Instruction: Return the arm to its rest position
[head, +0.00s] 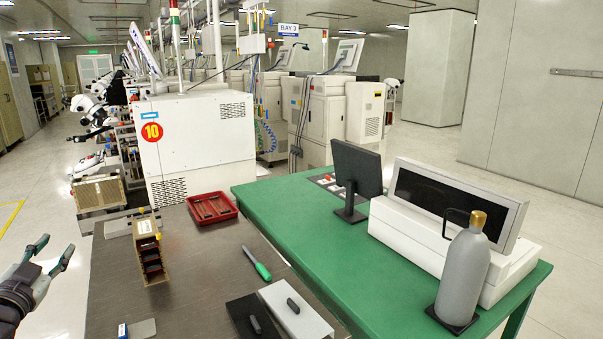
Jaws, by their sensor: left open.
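My left gripper (54,258) is at the left edge of the head view. Its two fingers are spread apart with nothing between them. It is to the left of the dark bench (192,266), over the pale floor. My left arm comes in at the lower left corner. My right gripper does not show.
On the bench are a brown slotted magazine (150,251), a red tray (211,207), a green-handled tool (256,263) and a white plate (297,313). A green table (330,232) at right holds a monitor (357,170) and a grey bottle (462,272). Machine 10 (200,145) stands behind.

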